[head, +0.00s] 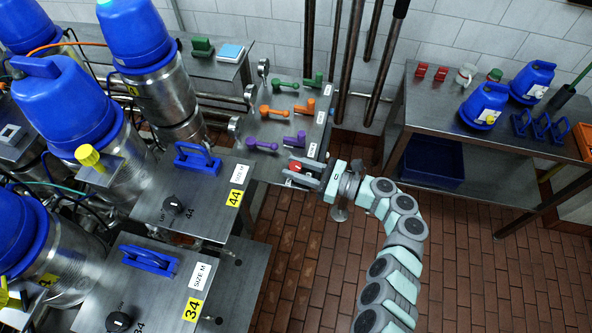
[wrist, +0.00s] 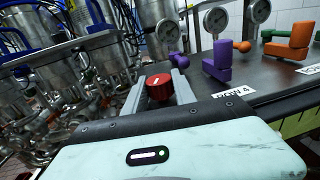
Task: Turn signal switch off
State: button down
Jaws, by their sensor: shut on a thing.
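A red round knob (wrist: 159,87) with a white mark on its top sits between the two fingers of my gripper (wrist: 160,90) in the wrist view. The fingers are shut on its sides. In the head view my gripper (head: 300,172) reaches in from the right to the near end of the valve panel, and the red knob (head: 296,167) shows between its fingers. The white mark on the knob shows as a short line. Part of the knob's sides and its base are hidden by the fingers.
Purple handles (head: 263,145), orange handles (head: 272,111) and green handles (head: 284,86) stand in rows on the panel beyond my gripper. Gauges (head: 234,125) line its left edge. A steel plate with a black knob (head: 173,204) and blue handle (head: 197,159) lies left. Open floor lies right.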

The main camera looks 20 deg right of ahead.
jog(key=shift+f+n+g+y+b, duration=0.1)
jog(key=shift+n+g+y+b, duration=1)
jog(key=shift+b, duration=1.1)
jog(key=n+g+b, duration=0.1)
jog(key=b, duration=0.3)
jog(key=shift+w+a+g+y, duration=0.1)
jog(key=shift+g+y, duration=0.3)
jog(key=shift+n+g+y+b, duration=0.5)
jog(key=shift+g+b, duration=0.4)
jog(key=shift+b, duration=1.4)
jog(key=c, duration=1)
grip_release()
